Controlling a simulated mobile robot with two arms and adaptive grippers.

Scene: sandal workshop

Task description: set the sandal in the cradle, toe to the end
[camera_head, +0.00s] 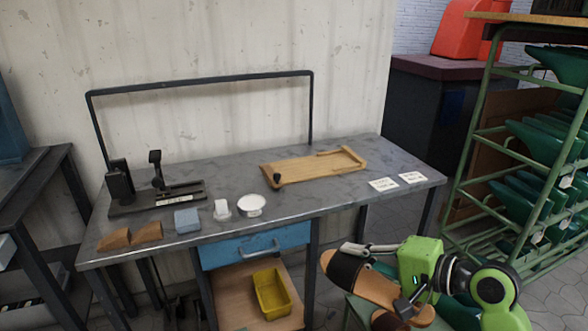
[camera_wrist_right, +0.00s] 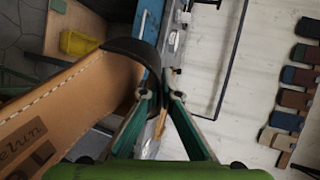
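The sandal (camera_head: 372,287) has a tan sole and a black band. It is in front of the bench at the lower right, off the bench top. My right gripper (camera_head: 352,248) is at its black end. In the right wrist view the fingertips (camera_wrist_right: 160,97) come together at the edge of the black band, and the stitched tan sandal (camera_wrist_right: 62,105) extends to the left. The contact is partly hidden. The wooden cradle (camera_head: 300,170) lies empty on the bench, with raised rims toward its right end and a dark knob at its left front. My left gripper is out of view.
The grey bench (camera_head: 330,197) also holds a black clamp fixture (camera_head: 160,198), brown wedges (camera_head: 147,232), a blue block (camera_head: 187,220), a white round dish (camera_head: 250,205) and two cards (camera_head: 383,184). A green rack (camera_head: 470,170) stands at right. Bench top before the cradle is mostly clear.

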